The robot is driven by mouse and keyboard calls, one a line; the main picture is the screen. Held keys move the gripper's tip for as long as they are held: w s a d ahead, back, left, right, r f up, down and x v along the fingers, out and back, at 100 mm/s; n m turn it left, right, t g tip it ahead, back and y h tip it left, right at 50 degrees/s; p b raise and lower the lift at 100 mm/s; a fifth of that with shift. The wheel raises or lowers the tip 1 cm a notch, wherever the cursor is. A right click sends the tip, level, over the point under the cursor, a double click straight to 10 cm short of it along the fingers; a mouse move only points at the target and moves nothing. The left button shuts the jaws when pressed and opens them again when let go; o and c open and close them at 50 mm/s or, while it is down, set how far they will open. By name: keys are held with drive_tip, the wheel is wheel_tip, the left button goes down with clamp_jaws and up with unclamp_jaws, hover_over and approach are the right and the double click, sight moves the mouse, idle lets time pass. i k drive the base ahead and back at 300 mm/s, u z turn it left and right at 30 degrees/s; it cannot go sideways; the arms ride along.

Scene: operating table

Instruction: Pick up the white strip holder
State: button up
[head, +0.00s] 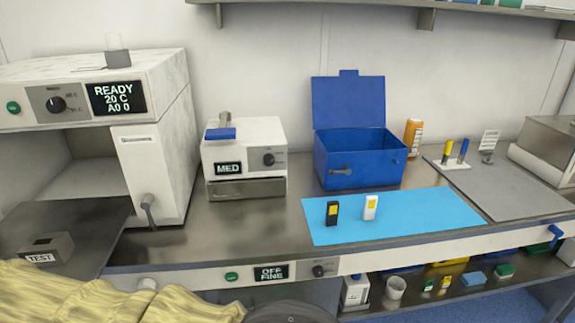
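A small upright white holder (370,207) with a yellow patch stands on the light blue mat (430,215); it looks like the white strip holder. A similar black holder (332,213) with a yellow patch stands to its left, apart from it. My gripper's fingers do not show in the head view.
Behind the mat stands an open blue box (360,158). Left of it is a white MED device (245,160). A white rack (454,164) with yellow and blue handles stands right, by a grey mat (505,190). The blue mat's right part is clear.

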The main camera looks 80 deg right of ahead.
sight(369, 212)
drive_tip(key=z, duration=1.45)
drive_tip(key=k, duration=0.2)
drive_tip(key=z, duration=1.65)
